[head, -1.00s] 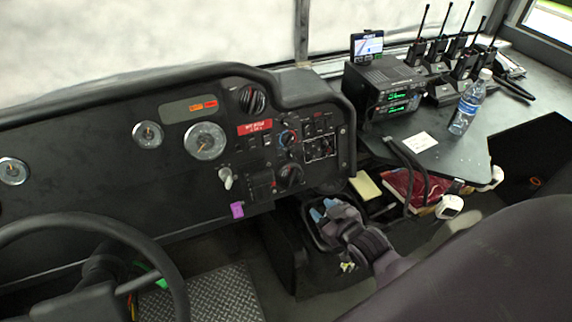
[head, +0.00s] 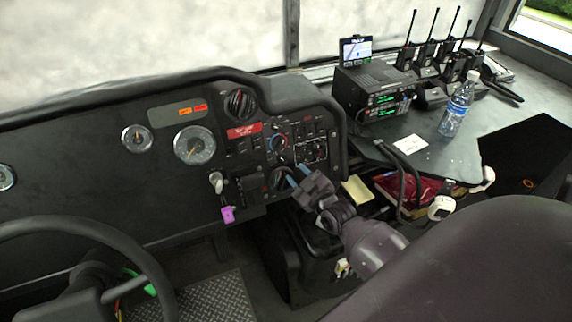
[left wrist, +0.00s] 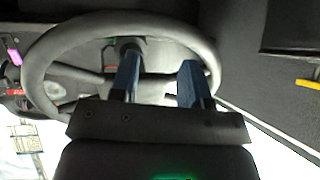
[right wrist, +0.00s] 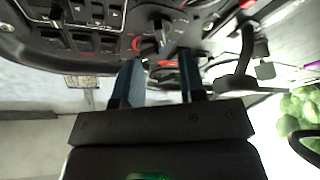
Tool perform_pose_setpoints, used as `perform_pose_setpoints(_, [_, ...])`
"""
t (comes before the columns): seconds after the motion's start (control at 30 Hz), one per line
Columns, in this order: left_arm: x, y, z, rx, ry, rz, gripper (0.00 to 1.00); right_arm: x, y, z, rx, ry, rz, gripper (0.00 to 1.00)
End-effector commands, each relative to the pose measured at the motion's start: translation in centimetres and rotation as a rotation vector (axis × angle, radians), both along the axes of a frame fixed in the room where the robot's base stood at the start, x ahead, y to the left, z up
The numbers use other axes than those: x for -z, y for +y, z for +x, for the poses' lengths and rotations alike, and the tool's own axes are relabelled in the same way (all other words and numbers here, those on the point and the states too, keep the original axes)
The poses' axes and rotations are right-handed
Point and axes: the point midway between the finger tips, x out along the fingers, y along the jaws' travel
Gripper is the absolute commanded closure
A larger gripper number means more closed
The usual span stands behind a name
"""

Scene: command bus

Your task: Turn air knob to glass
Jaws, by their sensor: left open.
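My right gripper (head: 297,174) is open in front of the dashboard's lower right part, its blue fingertips by the lower black knob (head: 279,180). In the right wrist view, a black knob (right wrist: 161,32) sits ahead of and between the open, empty fingers (right wrist: 160,70). I cannot tell whether they touch it. Above it in the head view is a knob with a blue and red ring (head: 277,143), and higher up a larger black knob (head: 240,102). The labels are too small to read. My left gripper (left wrist: 158,75) is open and empty near the steering wheel (left wrist: 40,70).
The steering wheel (head: 150,265) fills the lower left. A dark seat (head: 480,260) blocks the lower right. Radios (head: 375,90) and a bottle (head: 456,105) stand on the side counter.

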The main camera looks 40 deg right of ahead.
Motion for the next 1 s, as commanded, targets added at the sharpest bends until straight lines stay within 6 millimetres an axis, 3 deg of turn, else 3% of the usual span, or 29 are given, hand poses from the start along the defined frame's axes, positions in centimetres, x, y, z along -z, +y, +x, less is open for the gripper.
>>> perform_pose_setpoints(0.3, [0.3, -0.1, -0.1, 0.001, 0.002, -0.001, 0.57, 0.2, -0.1, 4.5, 0.0, 0.001, 0.0, 0.63])
perform_pose_setpoints(0.77, [0.3, -0.1, 0.0, 0.002, 0.003, -0.002, 0.57, 0.0, -0.2, 5.6, 0.0, 0.001, -0.001, 0.63])
perform_pose_setpoints(0.87, [0.4, -0.1, 0.0, 0.002, 0.004, -0.001, 0.57, 0.0, -0.2, 5.6, 0.0, 0.001, 0.0, 0.73])
perform_pose_setpoints(1.0, [0.4, -0.1, 0.1, 0.002, 0.004, -0.001, 0.57, 0.0, -0.2, 5.6, -0.001, 0.0, 0.0, 0.95])
